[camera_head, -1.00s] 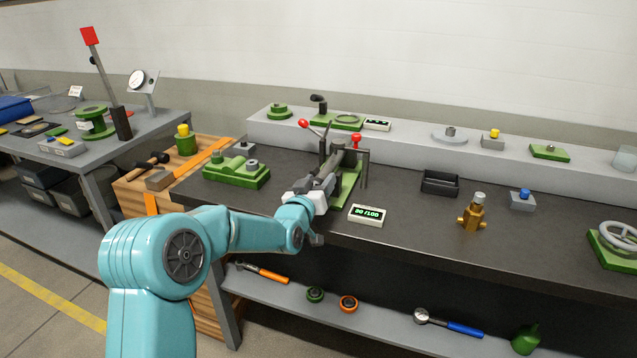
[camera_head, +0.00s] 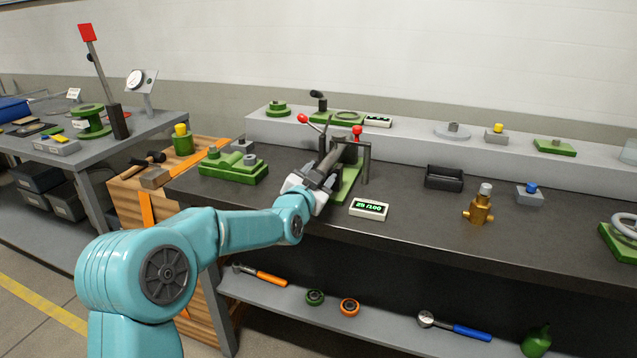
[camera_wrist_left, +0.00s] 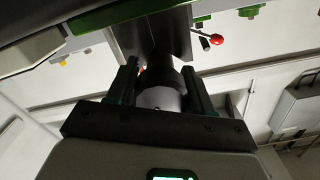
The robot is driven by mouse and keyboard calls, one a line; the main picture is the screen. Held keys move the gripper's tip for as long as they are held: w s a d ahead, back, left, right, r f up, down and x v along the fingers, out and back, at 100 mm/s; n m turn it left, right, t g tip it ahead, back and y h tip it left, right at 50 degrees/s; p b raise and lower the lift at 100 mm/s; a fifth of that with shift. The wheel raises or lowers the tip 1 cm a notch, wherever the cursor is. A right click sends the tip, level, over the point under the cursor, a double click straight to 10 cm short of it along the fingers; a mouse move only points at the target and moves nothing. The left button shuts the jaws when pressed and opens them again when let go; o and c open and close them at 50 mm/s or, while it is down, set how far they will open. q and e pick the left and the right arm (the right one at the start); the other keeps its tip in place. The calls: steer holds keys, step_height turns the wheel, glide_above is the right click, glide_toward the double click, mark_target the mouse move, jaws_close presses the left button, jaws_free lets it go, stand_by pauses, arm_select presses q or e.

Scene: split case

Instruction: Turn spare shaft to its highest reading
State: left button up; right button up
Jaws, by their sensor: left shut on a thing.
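The spare shaft (camera_head: 329,160) is a dark grey cylinder lying in a green-based fixture (camera_head: 346,186) on the dark workbench. My left gripper (camera_head: 320,178) is shut on its near end. In the left wrist view the shaft's round end (camera_wrist_left: 160,98) sits between the two dark fingers. A small white readout (camera_head: 369,209) in front of the fixture shows green digits that look like 25 /100. Part of the shaft and fixture is hidden behind my gripper. My right gripper is not in view.
Red-knobbed levers (camera_head: 303,119) rise beside the fixture. A green block fixture (camera_head: 233,171) stands to the left. A black bin (camera_head: 444,178) and a brass fitting (camera_head: 479,206) stand to the right. The bench between the readout and the brass fitting is clear.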

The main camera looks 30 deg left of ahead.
arm_select(q)
steer(key=m, duration=0.4)
steer(key=shift+r+m+b, duration=0.3)
steer(key=shift+r+b, duration=0.05)
steer(key=shift+r, duration=0.05)
steer(key=shift+d+m, duration=0.15)
steer(key=shift+m, duration=2.45)
steer(key=shift+f, duration=0.1)
steer(key=o, duration=0.8)
steer(key=shift+o, duration=1)
steer(key=shift+d, duration=0.15)
steer(key=shift+f, duration=0.2)
steer(key=v, duration=1.6)
steer(key=shift+s, duration=0.2)
